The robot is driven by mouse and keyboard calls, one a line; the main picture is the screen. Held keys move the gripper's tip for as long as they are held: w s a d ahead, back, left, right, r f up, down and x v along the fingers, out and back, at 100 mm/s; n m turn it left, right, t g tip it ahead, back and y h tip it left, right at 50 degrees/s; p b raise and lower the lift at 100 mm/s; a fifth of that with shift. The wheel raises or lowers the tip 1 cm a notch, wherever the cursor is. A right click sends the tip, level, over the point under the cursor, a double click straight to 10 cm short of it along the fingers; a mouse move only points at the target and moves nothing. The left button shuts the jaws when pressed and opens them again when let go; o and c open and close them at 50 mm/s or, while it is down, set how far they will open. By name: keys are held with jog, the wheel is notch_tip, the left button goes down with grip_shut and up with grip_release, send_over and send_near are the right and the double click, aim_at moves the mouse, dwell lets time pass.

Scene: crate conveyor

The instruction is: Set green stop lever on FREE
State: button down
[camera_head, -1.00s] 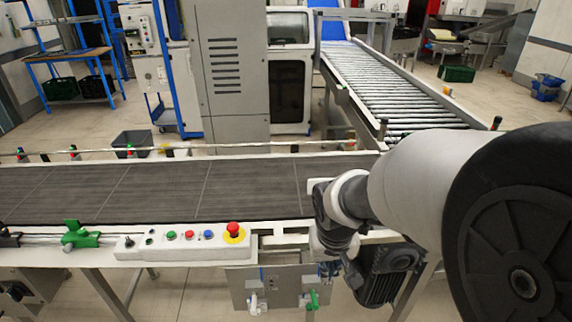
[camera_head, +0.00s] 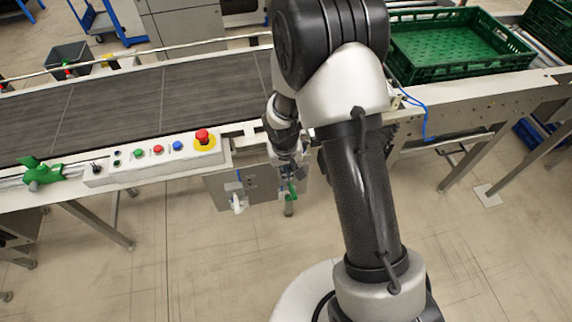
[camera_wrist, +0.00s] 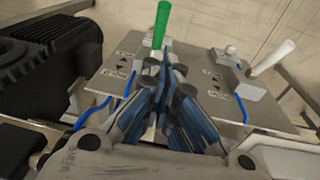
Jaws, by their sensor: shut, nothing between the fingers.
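The green stop lever (camera_wrist: 161,24) rises from a grey metal plate (camera_wrist: 205,62) in the wrist view, with its handle pointing to the top of the picture. It also shows small in the head view (camera_head: 292,191), below the conveyor's front edge. My gripper (camera_wrist: 164,62) is shut and empty, its fingertips right by the lower part of the lever. I cannot tell whether they touch it. The fingers hide the lever's base. Labels and arrows are printed on the plate beside the lever, too blurred to read surely.
A white lever (camera_wrist: 272,58) stands on the same plate, to the right. A dark motor (camera_wrist: 48,65) is close on the left. Blue cables run over the plate. A control box (camera_head: 150,158) with a red stop button and a green clamp (camera_head: 42,173) sit on the conveyor's front edge.

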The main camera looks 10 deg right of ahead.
jog(key=f, duration=0.1)
jog(key=s+f+b, duration=0.1)
jog(key=f, duration=0.1)
jog(key=d+f+b, duration=0.1)
jog(key=f, duration=0.1)
jog(key=shift+s, duration=0.2)
jog(key=shift+w+p, duration=0.1)
jog(key=shift+p, duration=0.2)
